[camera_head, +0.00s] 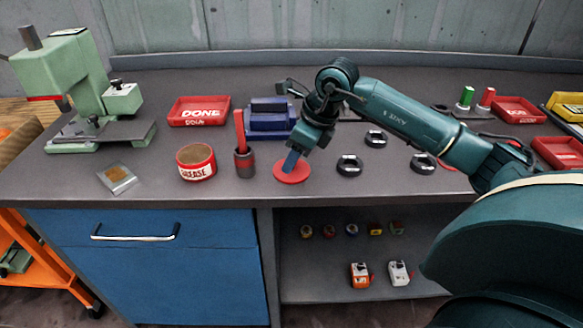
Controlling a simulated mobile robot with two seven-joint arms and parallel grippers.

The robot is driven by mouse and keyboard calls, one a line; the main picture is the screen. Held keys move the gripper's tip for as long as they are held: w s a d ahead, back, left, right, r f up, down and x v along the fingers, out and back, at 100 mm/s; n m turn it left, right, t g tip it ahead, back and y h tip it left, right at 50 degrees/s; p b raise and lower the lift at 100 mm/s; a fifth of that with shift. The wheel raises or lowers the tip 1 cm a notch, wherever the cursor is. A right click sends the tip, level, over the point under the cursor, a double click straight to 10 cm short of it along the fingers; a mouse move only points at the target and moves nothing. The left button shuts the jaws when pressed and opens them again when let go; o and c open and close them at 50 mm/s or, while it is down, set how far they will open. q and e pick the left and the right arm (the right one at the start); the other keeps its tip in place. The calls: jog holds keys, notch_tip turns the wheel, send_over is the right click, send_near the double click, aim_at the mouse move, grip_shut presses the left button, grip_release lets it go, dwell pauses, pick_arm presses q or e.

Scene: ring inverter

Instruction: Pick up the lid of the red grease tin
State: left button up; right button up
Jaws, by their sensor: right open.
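The red grease tin (196,163) stands open on the grey bench, left of the middle, with brown grease showing inside its rim. Its round red lid (292,174) lies flat on the bench to the right of the tin. My right gripper (291,162) points down over the lid, its fingertips at or just above the lid's upper face. It is open. The fingers partly hide the lid's far side, and I cannot tell whether they touch it. My left gripper does not show.
A dark cup with a red-handled tool (244,158) stands between tin and lid. Black rings (349,166) lie right of the lid. A blue block (270,118) and a red DONE tray (199,111) stand behind. A green press (70,85) stands far left, near a small packet (117,178).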

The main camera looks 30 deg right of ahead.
jog(key=shift+w+f, duration=0.1)
jog(key=shift+f, duration=0.2)
jog(key=shift+c, duration=0.5)
grip_shut()
jog(key=shift+r, duration=0.1)
